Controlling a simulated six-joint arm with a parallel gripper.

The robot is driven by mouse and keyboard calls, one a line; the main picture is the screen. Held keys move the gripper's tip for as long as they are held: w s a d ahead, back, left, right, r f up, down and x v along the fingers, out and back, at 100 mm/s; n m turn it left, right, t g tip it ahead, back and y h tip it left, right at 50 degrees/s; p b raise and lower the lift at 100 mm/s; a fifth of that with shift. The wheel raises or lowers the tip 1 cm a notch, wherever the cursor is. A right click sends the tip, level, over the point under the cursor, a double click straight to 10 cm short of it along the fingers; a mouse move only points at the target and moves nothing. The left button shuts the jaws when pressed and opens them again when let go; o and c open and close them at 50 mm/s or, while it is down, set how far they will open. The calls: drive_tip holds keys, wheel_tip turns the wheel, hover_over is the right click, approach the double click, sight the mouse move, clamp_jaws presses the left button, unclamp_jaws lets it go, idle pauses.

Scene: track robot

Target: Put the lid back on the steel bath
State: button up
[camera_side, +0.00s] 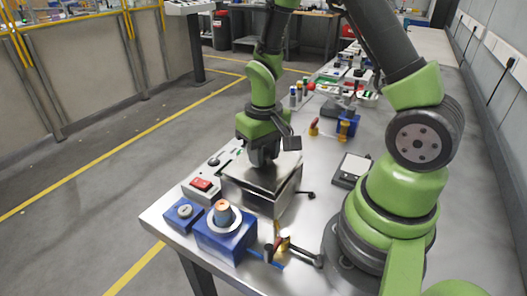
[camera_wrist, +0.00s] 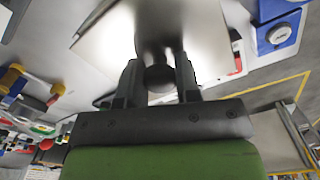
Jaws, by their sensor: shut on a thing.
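The steel bath (camera_side: 268,201) is a shiny box near the front of the steel bench, below my gripper (camera_side: 262,160) in the side view. Its lid (camera_side: 287,164), a flat metal plate, lies over the bath's top. I cannot tell whether it rests fully on the rim or sits slightly above it. In the wrist view the lid (camera_wrist: 108,40) is a bright plate beyond my gripper (camera_wrist: 160,80). My gripper is shut on the lid's dark round knob (camera_wrist: 160,77), which shows between the two fingers. The arm hides part of the lid and the bath's opening.
A control box with a red switch (camera_side: 202,184) stands left of the bath. Blue boxes (camera_side: 225,238) stand in front, by the bench edge. A small scale (camera_side: 352,169) lies to the right. Coloured items (camera_side: 340,126) stand farther back; some bench between is clear.

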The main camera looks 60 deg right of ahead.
drive_tip(key=shift+f, duration=0.45)
idle(1.0)
drive_tip(key=o, duration=1.5)
drive_tip(key=shift+r, duration=0.1)
drive_tip(key=shift+r, duration=3.45)
clamp_jaws()
